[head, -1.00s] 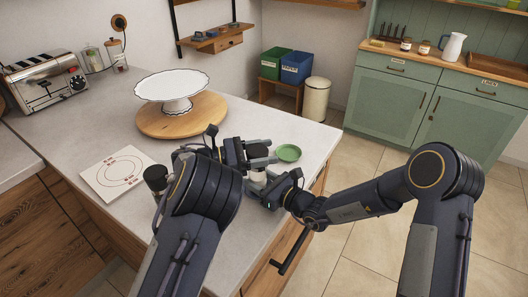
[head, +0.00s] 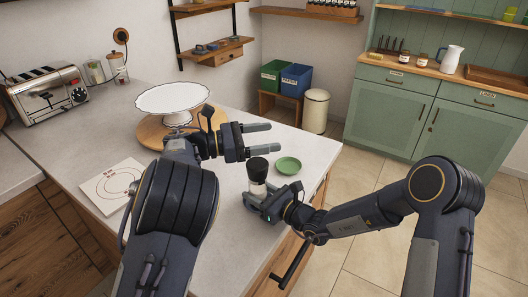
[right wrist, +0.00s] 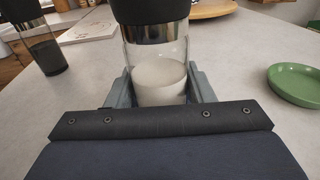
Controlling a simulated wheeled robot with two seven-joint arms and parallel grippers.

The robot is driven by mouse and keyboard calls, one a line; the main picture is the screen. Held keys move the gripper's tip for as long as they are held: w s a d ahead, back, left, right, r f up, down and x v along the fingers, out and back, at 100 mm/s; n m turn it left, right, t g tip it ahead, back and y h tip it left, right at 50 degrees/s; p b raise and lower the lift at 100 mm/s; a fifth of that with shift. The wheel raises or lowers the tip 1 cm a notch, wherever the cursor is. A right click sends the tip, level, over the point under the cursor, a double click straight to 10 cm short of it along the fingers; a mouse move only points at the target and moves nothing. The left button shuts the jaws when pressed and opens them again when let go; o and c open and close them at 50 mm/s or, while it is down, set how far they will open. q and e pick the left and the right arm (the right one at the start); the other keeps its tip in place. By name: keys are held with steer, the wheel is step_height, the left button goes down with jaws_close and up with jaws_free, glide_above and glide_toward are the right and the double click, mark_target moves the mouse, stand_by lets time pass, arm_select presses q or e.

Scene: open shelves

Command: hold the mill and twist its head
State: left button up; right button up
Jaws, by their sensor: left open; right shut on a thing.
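The mill (head: 257,178) stands upright near the counter's right edge. It has a black head (head: 258,165) and a clear body; in the right wrist view the mill (right wrist: 160,75) shows white grains inside. My right gripper (head: 262,203) is shut on the mill's lower body, one finger on each side. My left gripper (head: 262,139) is open and empty, above and behind the mill's head, with its two fingers pointing right and apart from it.
A small green dish (head: 288,165) lies right of the mill. A white cake stand (head: 174,100) on a round wooden board (head: 150,132) is behind. A printed white card (head: 113,187) lies left. Another dark-topped jar (right wrist: 42,50) shows in the right wrist view.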

arm_select(q)
steer(key=shift+r, duration=0.55)
arm_select(e)
steer(key=o, duration=0.9)
